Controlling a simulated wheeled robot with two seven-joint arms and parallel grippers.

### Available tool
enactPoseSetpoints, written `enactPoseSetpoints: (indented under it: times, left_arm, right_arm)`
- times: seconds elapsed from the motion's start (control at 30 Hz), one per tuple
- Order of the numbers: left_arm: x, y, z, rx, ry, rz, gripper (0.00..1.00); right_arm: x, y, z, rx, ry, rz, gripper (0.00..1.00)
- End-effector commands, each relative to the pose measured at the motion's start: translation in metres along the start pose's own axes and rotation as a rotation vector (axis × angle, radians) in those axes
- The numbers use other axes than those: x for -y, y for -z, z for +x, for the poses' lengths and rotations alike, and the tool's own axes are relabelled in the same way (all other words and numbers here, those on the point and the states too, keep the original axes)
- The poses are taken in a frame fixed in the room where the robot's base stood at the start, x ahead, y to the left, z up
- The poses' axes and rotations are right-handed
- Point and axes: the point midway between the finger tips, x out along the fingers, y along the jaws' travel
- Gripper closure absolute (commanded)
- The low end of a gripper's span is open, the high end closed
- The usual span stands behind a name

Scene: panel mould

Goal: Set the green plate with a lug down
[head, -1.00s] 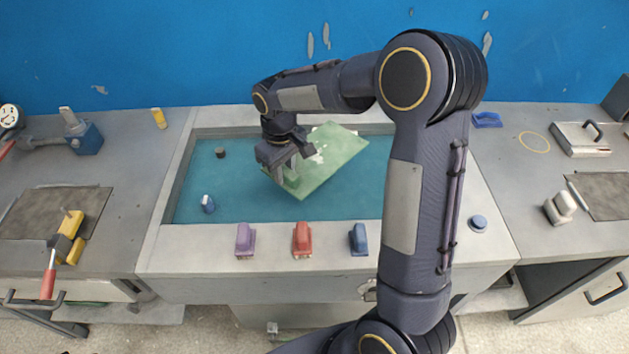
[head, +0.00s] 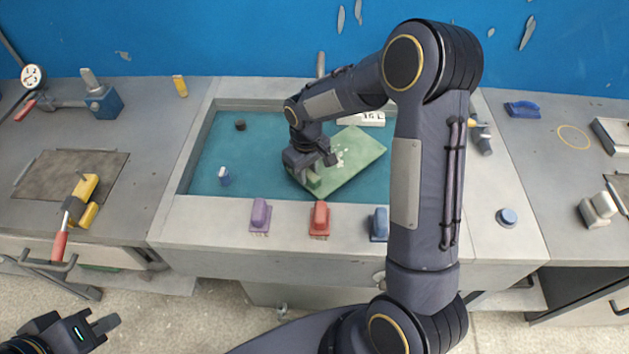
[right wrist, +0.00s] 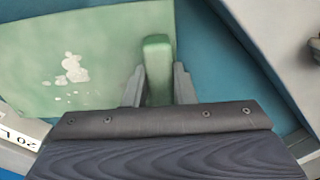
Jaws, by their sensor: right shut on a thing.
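The green plate (head: 358,163) has pale blotches on its face and a raised green lug (head: 313,180) at its near left corner. My right gripper (head: 318,168) is shut on the lug. In the right wrist view, the lug (right wrist: 157,68) stands between the two fingers and the plate (right wrist: 105,45) extends to the left. The plate looks nearly flat over the blue floor of the mould (head: 270,180); I cannot tell whether it touches it. My left gripper (head: 103,325) is empty at the bottom left, far from the plate; its jaw gap is unclear.
A white block with digits (head: 362,119) stands behind the plate. A dark knob (head: 240,125) and a small blue-and-white piece (head: 223,176) are on the mould floor at left. Purple (head: 260,214), red (head: 320,217) and blue (head: 379,224) clamps line the front rim.

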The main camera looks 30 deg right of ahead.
Motion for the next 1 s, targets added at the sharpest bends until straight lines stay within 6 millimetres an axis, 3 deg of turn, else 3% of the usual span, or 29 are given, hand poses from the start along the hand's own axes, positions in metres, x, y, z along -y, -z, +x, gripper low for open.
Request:
enactPoseSetpoints:
  times: [0.47,0.83,0.87,1.0]
  left_arm:
    - [-0.002,0.002,-0.003,0.000,0.000,0.000,1.00]
    - [0.000,0.000,0.001,0.000,0.000,0.000,1.00]
    - [0.000,0.000,-0.001,0.000,0.000,0.000,1.00]
    - [0.000,0.001,-0.001,0.000,0.000,0.000,1.00]
  right_arm:
    - [0.000,0.000,0.051,0.000,0.000,0.000,1.00]
    - [0.000,0.001,0.058,-0.003,-0.001,0.000,1.00]
    - [0.000,0.001,0.056,-0.002,0.000,0.000,0.73]
    - [0.000,0.000,0.056,-0.001,0.000,0.000,0.55]
